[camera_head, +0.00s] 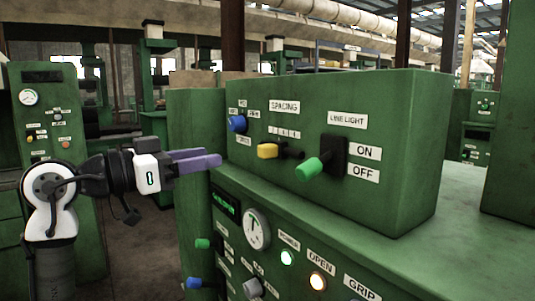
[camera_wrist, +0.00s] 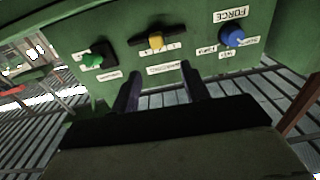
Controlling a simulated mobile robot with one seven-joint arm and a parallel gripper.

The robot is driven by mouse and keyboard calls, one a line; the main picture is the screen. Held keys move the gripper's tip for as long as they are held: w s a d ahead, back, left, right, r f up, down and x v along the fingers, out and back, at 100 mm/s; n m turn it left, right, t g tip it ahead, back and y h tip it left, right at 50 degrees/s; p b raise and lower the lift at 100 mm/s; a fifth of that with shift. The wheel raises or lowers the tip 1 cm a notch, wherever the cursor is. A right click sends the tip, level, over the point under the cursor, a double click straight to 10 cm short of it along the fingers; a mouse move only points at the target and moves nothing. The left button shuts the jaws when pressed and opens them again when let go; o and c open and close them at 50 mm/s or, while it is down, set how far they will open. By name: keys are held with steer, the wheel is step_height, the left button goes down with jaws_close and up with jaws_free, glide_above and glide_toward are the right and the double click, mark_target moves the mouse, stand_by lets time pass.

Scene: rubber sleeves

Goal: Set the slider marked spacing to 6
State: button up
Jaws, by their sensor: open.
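The spacing slider has a yellow knob (camera_head: 267,151) on a short dark slot in the front of the green machine box, under the SPACING label (camera_head: 284,106). The small scale marks above it are too small to read, so its setting is unclear. In the wrist view the scene is upside down and the yellow knob (camera_wrist: 155,40) sits near the middle of its slot. My gripper (camera_head: 212,158) is open and empty, left of the knob and apart from it. Its two fingers (camera_wrist: 159,76) point toward the panel in the wrist view.
A blue knob (camera_head: 237,123) is left of the slider, closest to my fingers. A green-handled lever (camera_head: 310,168), labelled LINE LIGHT with ON and OFF, is to the right. A lower panel with a gauge (camera_head: 256,229), lit buttons and knobs juts out below.

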mark_target(260, 151)
steer(key=p+x, duration=0.1)
steer(key=x, duration=0.3)
steer(key=p+x, duration=0.1)
steer(key=x, duration=0.9)
steer(key=shift+s+d+f+p, duration=0.1)
steer(key=shift+s+f+p, duration=0.1)
steer(key=shift+f+p, duration=0.15)
